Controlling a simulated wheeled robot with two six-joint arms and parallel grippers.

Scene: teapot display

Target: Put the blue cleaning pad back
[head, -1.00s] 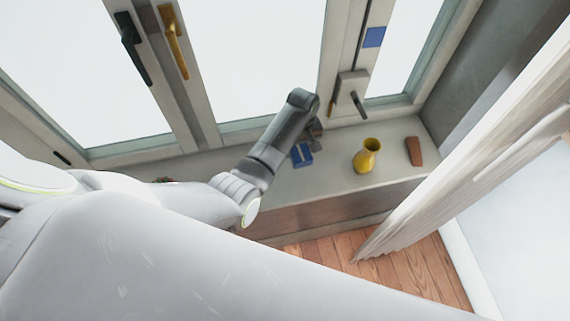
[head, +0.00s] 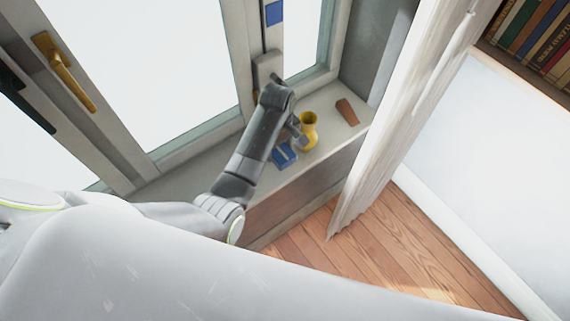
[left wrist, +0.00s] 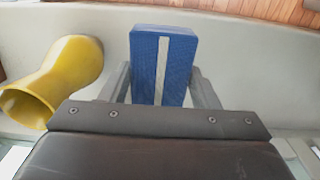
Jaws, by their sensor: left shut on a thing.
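The blue cleaning pad (head: 284,154), a block with a pale stripe, is at the windowsill by my left gripper (head: 293,140). In the left wrist view the pad (left wrist: 177,62) sits between the two fingers of the left gripper (left wrist: 162,85), which is shut on it. Whether the pad touches the sill cannot be told. A blue square (head: 274,13) is on the window frame above the handle. My right gripper is not in view.
A yellow vase (head: 308,130) stands on the windowsill (head: 325,146) close beside the gripper; it also shows in the left wrist view (left wrist: 62,75). A brown block (head: 347,112) lies farther right. A white curtain (head: 385,130) hangs right of the sill.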

